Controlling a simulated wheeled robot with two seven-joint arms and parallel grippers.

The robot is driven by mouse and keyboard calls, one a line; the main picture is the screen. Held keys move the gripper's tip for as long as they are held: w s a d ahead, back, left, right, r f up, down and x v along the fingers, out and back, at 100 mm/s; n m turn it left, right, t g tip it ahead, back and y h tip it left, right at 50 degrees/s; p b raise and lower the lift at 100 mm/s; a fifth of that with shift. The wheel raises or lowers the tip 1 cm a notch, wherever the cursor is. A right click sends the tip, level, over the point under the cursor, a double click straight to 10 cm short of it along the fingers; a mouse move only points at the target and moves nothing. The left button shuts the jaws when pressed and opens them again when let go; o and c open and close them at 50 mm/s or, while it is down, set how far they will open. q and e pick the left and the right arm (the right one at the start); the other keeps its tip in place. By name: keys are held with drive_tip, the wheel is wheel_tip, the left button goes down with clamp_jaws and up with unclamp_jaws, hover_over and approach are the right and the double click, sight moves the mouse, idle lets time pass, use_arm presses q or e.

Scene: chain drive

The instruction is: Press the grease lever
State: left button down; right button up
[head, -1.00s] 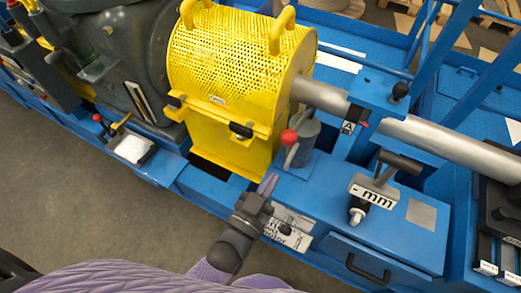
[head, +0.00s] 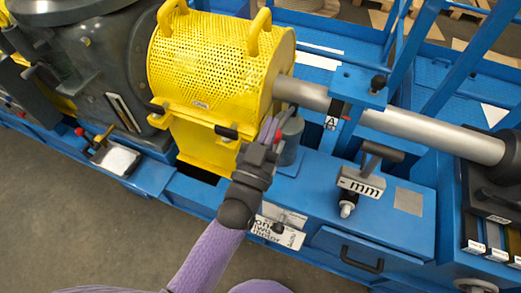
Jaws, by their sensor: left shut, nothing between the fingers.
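The grease pump is a grey cylinder (head: 291,142) on the blue bench, just right of the yellow perforated guard (head: 215,65). The red knob of its lever (head: 278,138) shows only in part, behind my left gripper's fingers. My left gripper (head: 270,127) is shut and empty, its fingertips right at the knob. I cannot tell whether they touch it. The lever's arm is mostly hidden by the gripper. My right gripper is not in view.
A steel shaft (head: 400,127) runs right from the guard. A black-handled clamp with an "mm" plate (head: 361,183) stands right of the pump. A second small red-knobbed lever (head: 80,132) is at the left by a white pad (head: 117,160). A drawer handle (head: 362,260) sticks out in front.

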use_arm(q)
drive_tip(key=shift+x, duration=1.05)
wheel_tip(320, 180, down, 3)
drive_tip(key=shift+f+b, duration=0.15)
drive_tip(key=shift+b, duration=0.65)
drive_tip(key=shift+s+f, duration=0.1)
drive_tip(key=shift+f, duration=0.3)
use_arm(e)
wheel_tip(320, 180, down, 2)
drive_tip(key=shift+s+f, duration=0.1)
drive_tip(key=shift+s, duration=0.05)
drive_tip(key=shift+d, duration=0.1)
